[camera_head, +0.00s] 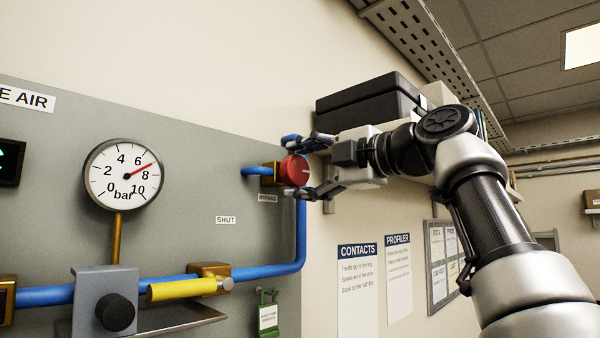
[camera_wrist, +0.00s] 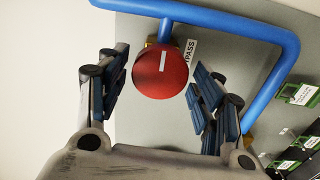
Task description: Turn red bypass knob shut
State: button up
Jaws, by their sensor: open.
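The red bypass knob (camera_head: 295,170) sits on a brass valve body (camera_head: 269,173) at the right end of the grey panel, on the blue pipe. In the wrist view the round knob (camera_wrist: 160,74) faces me with a short white mark line on it. My gripper (camera_head: 302,167) is open, with one finger above and one below the knob in the head view. In the wrist view my gripper's fingers (camera_wrist: 160,90) stand on either side of the knob, with gaps visible; contact cannot be told. A label reading "BYPASS" (camera_wrist: 190,52) is partly covered by the knob.
A gauge (camera_head: 123,174) reads near 7 bar. A yellow lever (camera_head: 185,289), a black knob (camera_head: 115,312), a "SHUT" label (camera_head: 226,220) and a green tag (camera_head: 268,311) are on the panel. A black case (camera_head: 370,97) rests on a shelf behind my gripper.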

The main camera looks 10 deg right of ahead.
jog(key=m, duration=0.5)
jog(key=shift+m+p, duration=0.35)
jog(key=shift+m, duration=0.75)
